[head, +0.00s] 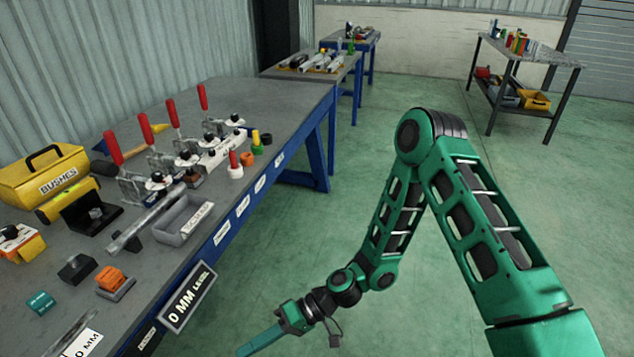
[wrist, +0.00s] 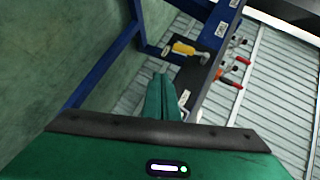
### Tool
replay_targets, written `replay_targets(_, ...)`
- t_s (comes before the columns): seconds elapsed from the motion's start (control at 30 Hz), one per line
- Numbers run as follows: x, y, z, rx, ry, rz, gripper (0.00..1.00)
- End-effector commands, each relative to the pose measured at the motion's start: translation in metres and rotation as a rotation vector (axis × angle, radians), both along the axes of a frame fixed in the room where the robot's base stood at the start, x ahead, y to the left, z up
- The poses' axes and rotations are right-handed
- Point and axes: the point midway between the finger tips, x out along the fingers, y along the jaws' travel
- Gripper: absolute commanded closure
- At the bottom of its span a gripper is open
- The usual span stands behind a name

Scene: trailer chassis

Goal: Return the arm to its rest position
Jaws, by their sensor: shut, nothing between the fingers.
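My green arm is folded with its elbow high in the right half of the head view. My gripper (head: 262,340) hangs low over the open floor, to the right of the workbench front edge and apart from it. Its long green fingers point down and left. In the wrist view the two fingers of my gripper (wrist: 164,78) lie together, shut, with nothing between them. The workbench (head: 270,103), with a grey top and blue frame, fills the left of the head view; its blue frame also shows tilted in the wrist view (wrist: 118,55).
On the bench are red-handled toggle clamps (head: 160,160), a yellow bushes box (head: 45,178), a grey tray (head: 183,222) and small coloured blocks. A "0 MM LEVEL" sign (head: 187,297) sits at its front edge. Green floor (head: 330,225) is clear around my arm. A cart (head: 525,65) stands far right.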

Motion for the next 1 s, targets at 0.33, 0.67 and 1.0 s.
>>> replay_targets(0.33, 0.062, -0.111, 0.024, -0.306, -0.152, 0.019, 1.00)
replay_targets(0.67, 0.102, -0.237, 0.069, -0.621, -0.213, -0.076, 1.00)
replay_targets(1.0, 0.102, -0.369, 0.137, -0.919, -0.186, -0.287, 1.00)
